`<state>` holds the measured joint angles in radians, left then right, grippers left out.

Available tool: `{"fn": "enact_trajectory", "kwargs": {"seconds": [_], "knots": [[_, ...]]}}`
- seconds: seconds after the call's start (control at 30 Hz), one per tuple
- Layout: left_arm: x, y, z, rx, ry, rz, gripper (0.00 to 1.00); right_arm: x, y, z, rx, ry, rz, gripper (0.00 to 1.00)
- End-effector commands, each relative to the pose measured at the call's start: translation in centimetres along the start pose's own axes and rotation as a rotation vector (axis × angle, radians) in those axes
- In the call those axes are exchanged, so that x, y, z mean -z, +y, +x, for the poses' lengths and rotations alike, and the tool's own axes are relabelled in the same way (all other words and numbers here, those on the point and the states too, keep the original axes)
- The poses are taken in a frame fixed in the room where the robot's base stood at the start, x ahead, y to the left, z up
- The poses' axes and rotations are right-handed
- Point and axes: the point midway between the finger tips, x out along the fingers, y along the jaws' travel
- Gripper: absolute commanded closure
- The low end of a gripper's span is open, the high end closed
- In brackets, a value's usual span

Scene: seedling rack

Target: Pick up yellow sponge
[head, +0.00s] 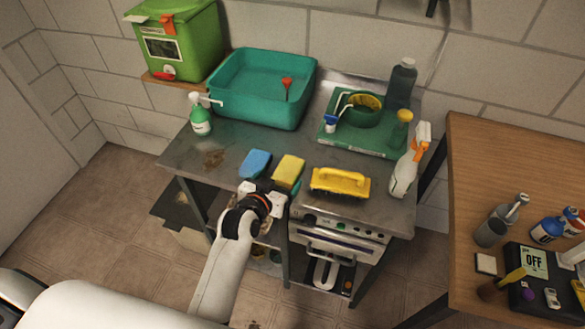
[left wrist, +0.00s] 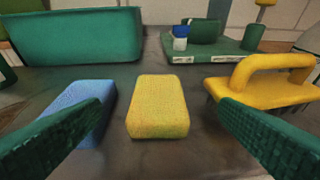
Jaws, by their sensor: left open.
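The yellow sponge (head: 289,171) lies flat on the grey metal table, between a blue sponge and a yellow brush. In the left wrist view the yellow sponge (left wrist: 158,106) is near the middle, between and beyond my two green fingers. My left gripper (head: 268,186) is open at the table's front edge, just in front of the sponges. Its fingers (left wrist: 160,128) stand wide apart with nothing held. The left finger overlaps the blue sponge in the wrist view. My right gripper is not in view.
The blue sponge (head: 255,164) lies left of the yellow one, and the yellow brush (head: 340,182) right of it. A teal basin (head: 245,107) and green tray (head: 352,139) stand behind. Spray bottles (head: 200,115) (head: 408,165) stand at both sides. A wooden table (head: 470,150) is at right.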

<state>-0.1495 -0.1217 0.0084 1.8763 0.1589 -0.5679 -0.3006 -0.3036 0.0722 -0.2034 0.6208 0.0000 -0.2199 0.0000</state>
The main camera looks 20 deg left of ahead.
Motion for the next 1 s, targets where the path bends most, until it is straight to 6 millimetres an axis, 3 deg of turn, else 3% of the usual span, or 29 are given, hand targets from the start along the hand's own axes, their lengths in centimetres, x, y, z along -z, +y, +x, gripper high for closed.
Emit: {"fn": "enact_trajectory", "kwargs": {"seconds": [0.1,0.43,0.7,1.0], "knots": [[-0.1,0.0,1.9,0.001,0.0,-0.001,0.15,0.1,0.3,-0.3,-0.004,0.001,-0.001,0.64],[0.2,0.1,4.2,0.001,0.001,-0.002,0.15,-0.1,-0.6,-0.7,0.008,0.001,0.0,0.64],[0.7,0.3,7.6,0.0,0.0,-0.001,0.15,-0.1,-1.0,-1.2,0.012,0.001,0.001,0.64],[0.8,0.3,8.4,-0.002,0.0,-0.002,0.15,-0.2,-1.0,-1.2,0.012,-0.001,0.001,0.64]]}}
